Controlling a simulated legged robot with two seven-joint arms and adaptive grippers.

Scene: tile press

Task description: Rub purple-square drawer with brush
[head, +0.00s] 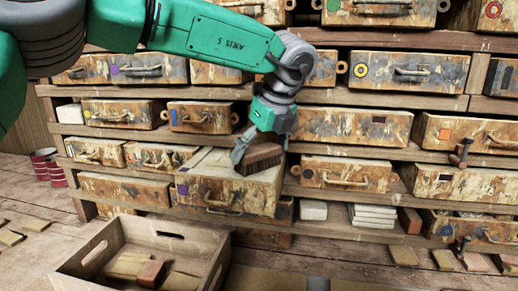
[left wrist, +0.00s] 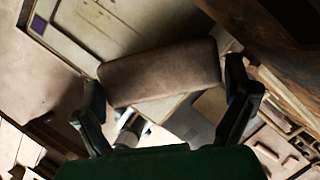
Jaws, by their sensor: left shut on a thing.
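The purple-square drawer (head: 235,196) stands pulled out from the shelf in the middle of the head view, with a purple mark at the left of its worn front and a curved handle. Its purple square also shows at the top left of the left wrist view (left wrist: 38,25). My left gripper (head: 262,146) is shut on a brown brush (head: 262,160), at the drawer's back right. In the left wrist view the brush (left wrist: 160,75) lies across between the two fingers. I cannot tell whether the brush touches the drawer. My right gripper is not in view.
Rows of worn drawers, such as a yellow-circle drawer (head: 408,71), fill the shelf around. A wooden crate (head: 75,270) with loose blocks stands in front at left. White tiles (head: 372,214) lie on a low shelf to the right. Red-and-white cans (head: 45,165) stand at far left.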

